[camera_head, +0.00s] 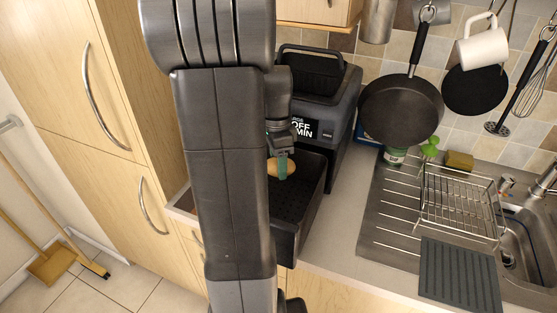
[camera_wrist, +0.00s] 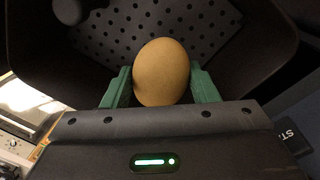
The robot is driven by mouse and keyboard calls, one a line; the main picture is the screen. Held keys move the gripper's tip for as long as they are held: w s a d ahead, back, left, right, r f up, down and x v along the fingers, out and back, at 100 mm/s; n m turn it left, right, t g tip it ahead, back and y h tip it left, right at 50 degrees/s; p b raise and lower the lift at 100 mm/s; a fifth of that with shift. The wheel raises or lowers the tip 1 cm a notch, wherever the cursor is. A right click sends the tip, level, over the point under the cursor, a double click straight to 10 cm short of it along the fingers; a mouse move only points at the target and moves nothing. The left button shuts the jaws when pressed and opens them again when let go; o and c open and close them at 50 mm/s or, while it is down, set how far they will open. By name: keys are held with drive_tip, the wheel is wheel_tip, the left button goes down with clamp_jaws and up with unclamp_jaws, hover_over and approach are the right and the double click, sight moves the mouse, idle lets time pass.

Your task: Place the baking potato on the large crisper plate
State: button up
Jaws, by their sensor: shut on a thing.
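The baking potato (camera_wrist: 161,72) is a tan oval held between the two green fingers of my gripper (camera_wrist: 160,88) in the wrist view. It also shows in the head view as a small orange-tan shape (camera_head: 283,168), partly hidden by a green finger and my arm. My gripper (camera_head: 283,163) is shut on it over the pulled-out drawer of the dark air fryer. The large crisper plate (camera_wrist: 206,38) is the black perforated floor inside that drawer. In the head view the plate (camera_head: 293,207) is partly hidden by my arm. I cannot tell the exact gap between potato and plate.
The air fryer body (camera_head: 328,108) stands behind the drawer, whose dark wall (camera_head: 313,195) rises around the plate. To the right are a hanging pan (camera_head: 401,108), a dish rack (camera_head: 458,203) and the sink. Wooden cupboards (camera_head: 70,80) stand at left.

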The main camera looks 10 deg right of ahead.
sight(279, 195)
drive_tip(key=shift+f+b, duration=2.4)
drive_tip(key=shift+f, duration=1.45)
drive_tip(key=shift+f, duration=0.3)
drive_tip(key=o, duration=1.4)
drive_tip(key=shift+o, duration=0.2)
drive_tip(key=r, duration=0.9)
drive_tip(key=w+r, duration=0.1)
drive_tip(key=r, duration=0.3)
drive_tip(key=shift+w+r+b, duration=0.1)
drive_tip(key=shift+r+b, duration=0.2)
drive_tip(key=shift+r, duration=0.1)
